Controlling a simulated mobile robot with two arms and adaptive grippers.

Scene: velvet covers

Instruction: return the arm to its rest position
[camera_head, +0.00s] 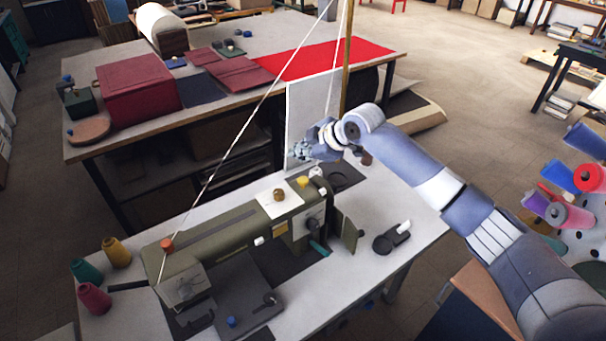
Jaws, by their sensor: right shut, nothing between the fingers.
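My right gripper (303,152) is at the end of my right arm (410,165), which comes in from the right edge. The gripper is shut and holds nothing that I can see. It hangs over the far end of the sewing table, in front of a pale upright panel (308,108). Its fingertips are small in the picture and point left. My left gripper and left arm are not in view.
A green sewing machine (222,238) stands on the sewing table (408,232), threads rising from it beside a wooden post (347,62). Thread cones (116,252) stand at left. A rack of spools (568,216) is near my arm at right. Behind is a worktable with a red box (138,90).

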